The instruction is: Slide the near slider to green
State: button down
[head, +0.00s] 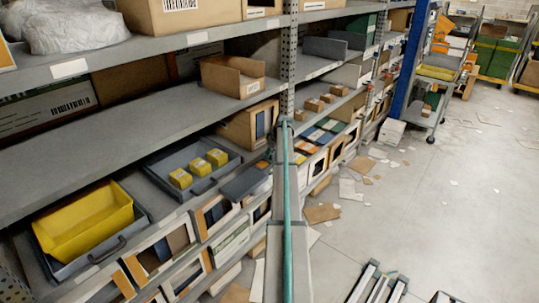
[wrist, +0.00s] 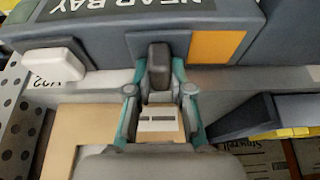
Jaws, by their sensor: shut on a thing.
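The near slider's dark knob (wrist: 159,62) stands upright at the front of a dark grey housing (wrist: 90,22) marked "NEAR BAY", which reads upside down in the wrist view. My gripper (wrist: 159,92) has its two teal fingers on either side of the knob's lower part, shut on it. An orange patch (wrist: 217,46) lies on the housing to the right of the knob. In the head view my own arm covers the area around the slider, and the fingers cannot be made out.
A white block (wrist: 55,63) sticks out at the left of the housing. A dark tray with a yellow edge (wrist: 280,132) is at lower right. In the head view, a yellow bin (head: 85,225) and a tray of small yellow boxes (head: 160,157) sit on the rack; the floor at right is mostly open.

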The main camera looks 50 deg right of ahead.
jog(key=a+b, duration=0.2)
jog(key=a, duration=0.4)
jog(key=shift+b, duration=0.3)
jog(key=c, duration=1)
grip_release()
jog(key=shift+w+a, duration=0.1)
jog(key=shift+c, duration=0.2)
jog(key=shift+s+r, duration=0.2)
jog(key=shift+r, duration=0.25)
jog(key=v, duration=1.1)
